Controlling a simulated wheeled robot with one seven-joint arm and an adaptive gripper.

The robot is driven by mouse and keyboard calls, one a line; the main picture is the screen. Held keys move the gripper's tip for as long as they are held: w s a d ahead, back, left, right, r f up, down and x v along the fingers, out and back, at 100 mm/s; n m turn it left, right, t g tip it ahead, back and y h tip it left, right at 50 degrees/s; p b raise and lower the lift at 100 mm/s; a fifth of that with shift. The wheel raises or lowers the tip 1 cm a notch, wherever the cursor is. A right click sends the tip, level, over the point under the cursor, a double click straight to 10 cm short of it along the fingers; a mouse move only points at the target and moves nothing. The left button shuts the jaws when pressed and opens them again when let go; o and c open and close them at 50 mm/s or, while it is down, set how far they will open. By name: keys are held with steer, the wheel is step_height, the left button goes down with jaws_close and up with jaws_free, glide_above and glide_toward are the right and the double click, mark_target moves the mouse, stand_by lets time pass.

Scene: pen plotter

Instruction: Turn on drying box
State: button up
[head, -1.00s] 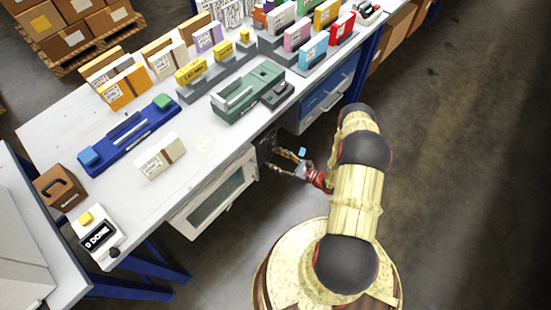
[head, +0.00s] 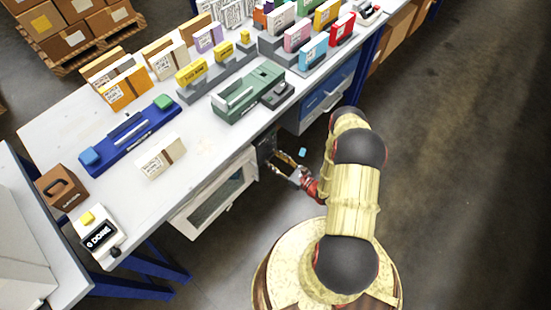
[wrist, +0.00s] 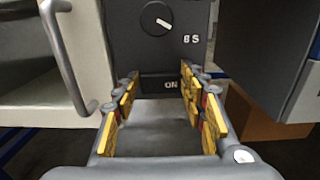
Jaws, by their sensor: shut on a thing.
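The drying box appears to be the white cabinet (head: 226,180) with a windowed door, hung under the workbench. A dark control panel (head: 266,146) sits at its right end. In the wrist view the panel (wrist: 125,42) has a round dial (wrist: 157,18), marked "8S" beside it, and a dark block labelled "ON" (wrist: 152,83) below. My gripper (head: 274,164) is at this panel. In the wrist view its yellow-padded fingers (wrist: 160,84) stand on either side of the "ON" block and are shut on it. The contact itself is small and partly hidden.
The box's door handle (wrist: 72,60) stands out left of my fingers. A grey cabinet side (wrist: 250,60) is close on the right. The workbench (head: 215,140) above carries boxes and devices. The floor (head: 450,190) to the right is clear.

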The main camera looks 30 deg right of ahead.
steer(key=shift+s+a+m+t+h, duration=0.1)
steer(key=shift+a+m+t+h, duration=0.2)
steer(key=shift+m+h, duration=0.5)
steer(key=shift+a+m+t+h, duration=0.25)
steer(key=shift+m+h, duration=0.25)
steer(key=shift+h, duration=0.6)
steer(key=o, duration=1.2)
steer(key=shift+s+d, duration=0.25)
steer(key=shift+s, duration=1.75)
steer(key=shift+s+d, duration=0.3)
steer(key=shift+s, duration=1.7)
steer(key=shift+s+d, duration=0.25)
steer(key=shift+s, duration=1.75)
